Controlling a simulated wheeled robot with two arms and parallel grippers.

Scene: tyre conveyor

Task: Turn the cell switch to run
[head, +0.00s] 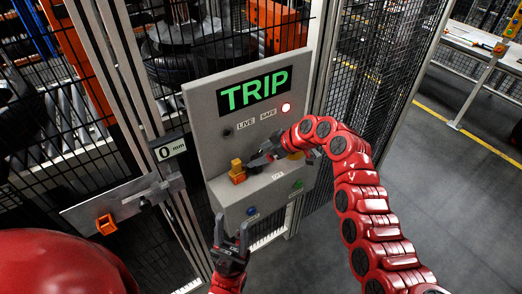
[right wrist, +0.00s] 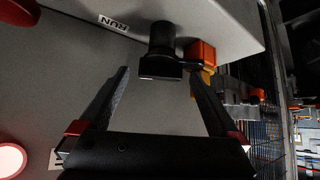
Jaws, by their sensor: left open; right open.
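The grey control panel (head: 210,130) stands upright in the head view, with a display (head: 254,91) reading TRIP in green. In the right wrist view, a black switch knob (right wrist: 161,66) sticks out from the panel near an upside-down RUN label (right wrist: 113,23). My right gripper (head: 254,161) is at the panel. Its open fingers lie one on each side of the knob, with gaps visible. In the head view, the gripper and arm largely cover the knob, and I cannot read its setting. My left gripper (head: 232,240) is open and empty below the panel's lower edge.
An orange-yellow block (head: 237,171) sits on the panel close to my right gripper. The lamp by SAFE (head: 286,107) glows; the one by LIVE (head: 228,132) is dark. Blue (head: 251,211) and green (head: 297,184) buttons sit lower. Mesh fencing (head: 375,80) flanks the panel; floor lies open at right.

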